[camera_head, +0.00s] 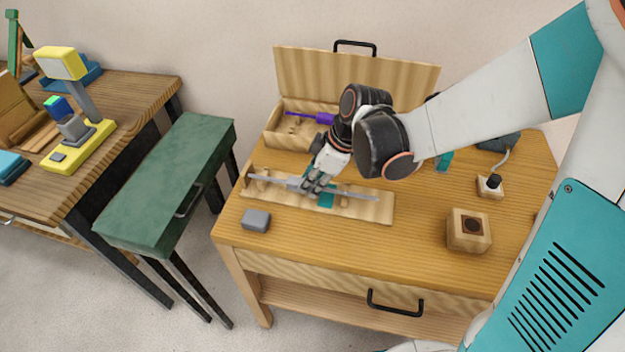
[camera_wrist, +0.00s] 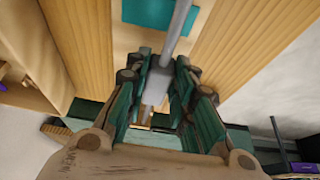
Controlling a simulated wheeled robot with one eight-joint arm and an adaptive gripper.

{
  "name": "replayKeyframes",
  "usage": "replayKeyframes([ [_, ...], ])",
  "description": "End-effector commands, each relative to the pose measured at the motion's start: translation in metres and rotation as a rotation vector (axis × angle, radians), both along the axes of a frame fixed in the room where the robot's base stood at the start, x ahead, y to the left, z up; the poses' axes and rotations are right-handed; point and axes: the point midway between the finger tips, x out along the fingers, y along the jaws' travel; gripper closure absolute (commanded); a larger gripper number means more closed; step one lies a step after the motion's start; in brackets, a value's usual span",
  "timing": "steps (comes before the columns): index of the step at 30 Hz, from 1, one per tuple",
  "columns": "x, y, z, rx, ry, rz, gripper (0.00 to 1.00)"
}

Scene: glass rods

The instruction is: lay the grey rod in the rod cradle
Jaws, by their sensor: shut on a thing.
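The grey rod (camera_head: 358,193) is a thin, long bar with a thicker grey part near its middle. My gripper (camera_head: 316,187) is shut on the rod around that thicker part. I cannot tell whether the rod touches the supports. In the wrist view, the rod (camera_wrist: 178,30) runs up from between my gripper's teal fingers (camera_wrist: 162,88), above the board with its teal patch (camera_wrist: 150,12).
A wooden box (camera_head: 273,130) with a raised lid stands behind, holding a purple-handled item (camera_head: 318,118). A grey block (camera_head: 256,220) sits at the front left. A wooden cube with a dark hole (camera_head: 468,232) and a small switch-like block (camera_head: 490,186) stand right. The table's front middle is clear.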

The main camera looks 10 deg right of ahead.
Motion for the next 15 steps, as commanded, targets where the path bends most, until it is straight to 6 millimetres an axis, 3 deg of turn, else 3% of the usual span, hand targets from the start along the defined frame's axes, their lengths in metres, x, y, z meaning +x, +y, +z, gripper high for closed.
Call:
replayKeyframes([
  [15,0.0001,0.0000,-0.0081,0.000,0.000,0.000,1.00],
])
